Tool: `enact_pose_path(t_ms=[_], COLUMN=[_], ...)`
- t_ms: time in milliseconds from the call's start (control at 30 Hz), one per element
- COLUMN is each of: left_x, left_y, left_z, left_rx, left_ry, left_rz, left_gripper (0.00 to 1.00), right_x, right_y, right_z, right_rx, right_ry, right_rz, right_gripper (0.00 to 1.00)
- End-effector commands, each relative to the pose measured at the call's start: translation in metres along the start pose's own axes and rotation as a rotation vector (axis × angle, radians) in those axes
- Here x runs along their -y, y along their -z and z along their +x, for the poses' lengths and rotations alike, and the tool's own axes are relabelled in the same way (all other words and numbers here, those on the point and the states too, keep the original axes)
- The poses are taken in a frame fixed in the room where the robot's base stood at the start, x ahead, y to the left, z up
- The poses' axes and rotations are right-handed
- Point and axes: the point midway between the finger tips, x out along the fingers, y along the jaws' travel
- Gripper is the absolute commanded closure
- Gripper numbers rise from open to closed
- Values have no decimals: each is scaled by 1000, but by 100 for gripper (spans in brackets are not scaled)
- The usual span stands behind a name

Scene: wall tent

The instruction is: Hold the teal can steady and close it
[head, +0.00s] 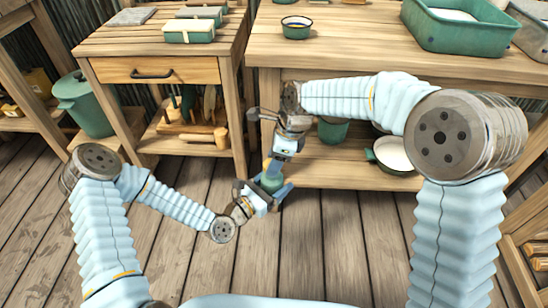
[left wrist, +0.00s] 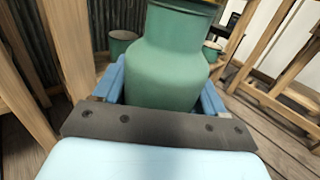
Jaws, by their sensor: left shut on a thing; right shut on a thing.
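The teal can (head: 271,181) is held in the air, roughly upright, in front of the workbench. My left gripper (head: 270,190) is shut around its body from the side. In the left wrist view the can (left wrist: 165,70) fills the middle between the blue fingers of my left gripper (left wrist: 165,92); its shoulder and narrower neck show, and its top is cut off by the frame edge. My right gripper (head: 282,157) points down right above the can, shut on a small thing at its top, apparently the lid. The lid is mostly hidden, so its seating cannot be told.
A workbench (head: 400,50) stands behind, with a bowl (head: 296,27) and a green tub (head: 460,30) on top. A white pan (head: 393,153) lies on its lower shelf. A drawer table (head: 165,70) stands to the left. The plank floor (head: 340,230) is clear.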

Motion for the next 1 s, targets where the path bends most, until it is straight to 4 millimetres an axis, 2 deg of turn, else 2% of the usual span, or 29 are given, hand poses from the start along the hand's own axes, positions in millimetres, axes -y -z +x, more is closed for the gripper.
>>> enact_pose_path(t_ms=[200, 300, 400, 600, 967, 1000], left_x=[0, 0, 0, -1, -1, -1], left_y=[0, 0, 0, -3, -2, -2], left_z=[0, 0, 0, 1, 1, 1], left_rx=[0, 0, 1, 7, 6, 6], left_ry=[0, 0, 0, -2, -2, -2], left_rz=[1, 1, 2, 3, 0, 0], left_gripper=[100, 100, 100, 100, 100, 100], right_x=[-8, -8, -9, -8, -7, -7], right_y=[-5, -5, -1, -1, -4, -4], right_z=[2, 5, 11, 7, 4, 3], right_rx=[-6, -12, -30, -21, -4, -4], right_ry=[205, 287, 340, 403, 411, 411], right_rz=[649, 921, 1119, 1311, 1341, 1341], right_gripper=[80, 80, 80, 80, 80, 49])
